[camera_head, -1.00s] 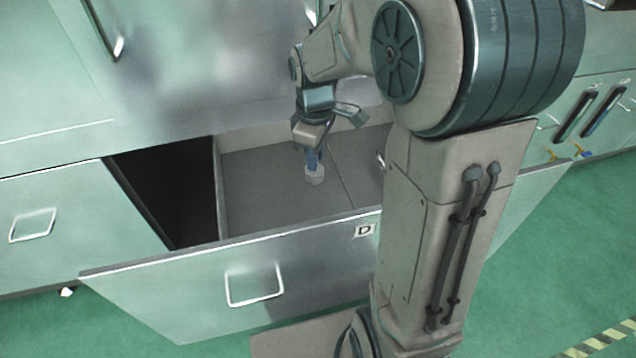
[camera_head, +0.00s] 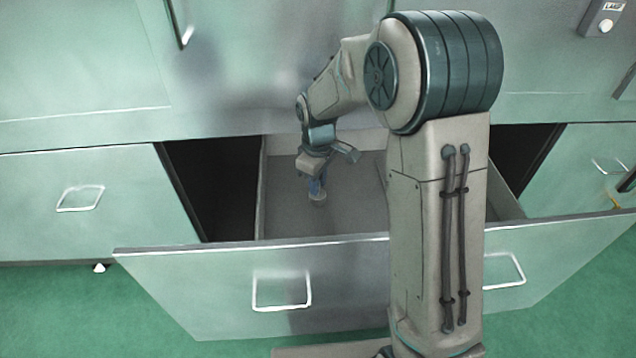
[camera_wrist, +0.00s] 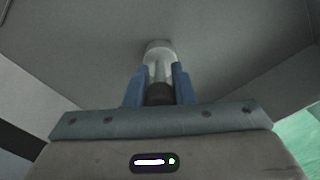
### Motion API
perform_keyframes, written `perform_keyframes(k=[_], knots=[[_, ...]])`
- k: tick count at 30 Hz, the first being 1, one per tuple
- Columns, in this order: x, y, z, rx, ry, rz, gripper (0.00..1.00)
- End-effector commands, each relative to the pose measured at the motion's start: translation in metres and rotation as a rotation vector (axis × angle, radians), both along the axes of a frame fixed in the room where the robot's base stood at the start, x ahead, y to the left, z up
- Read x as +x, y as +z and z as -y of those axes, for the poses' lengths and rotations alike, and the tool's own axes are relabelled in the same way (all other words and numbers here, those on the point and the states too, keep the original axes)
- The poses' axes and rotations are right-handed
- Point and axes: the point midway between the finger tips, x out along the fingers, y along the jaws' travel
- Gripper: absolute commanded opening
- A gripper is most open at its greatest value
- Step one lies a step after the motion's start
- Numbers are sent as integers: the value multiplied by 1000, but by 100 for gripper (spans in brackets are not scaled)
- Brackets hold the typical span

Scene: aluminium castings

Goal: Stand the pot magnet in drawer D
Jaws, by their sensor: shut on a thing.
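The pot magnet (camera_head: 317,196) is a small pale round piece at the tips of my gripper (camera_head: 316,184). In the wrist view the pot magnet (camera_wrist: 158,47) has a light disc-shaped end and a narrower stem. The blue fingers of my gripper (camera_wrist: 160,85) are shut on its stem from both sides. The disc points down toward the grey floor of the open drawer D (camera_head: 230,280). I cannot tell whether the disc touches that floor. The drawer's letter label does not show now; my arm covers part of the front.
The drawer is pulled out from a green cabinet (camera_head: 80,170), with a dark gap (camera_head: 215,190) left of its side wall. The drawer floor around the magnet looks clear. A switch box (camera_head: 603,18) is on the cabinet at upper right.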

Motion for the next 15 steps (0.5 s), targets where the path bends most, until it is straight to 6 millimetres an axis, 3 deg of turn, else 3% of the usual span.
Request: perform_keyframes(k=[11, 12, 14, 15], knots=[[0, -5, 0, 0, 0, 1, 0], [0, -4, 0, 0, 0, 1, 31], [0, -4, 0, -1, 0, 1, 44], [0, -4, 0, -1, 0, 1, 44]])
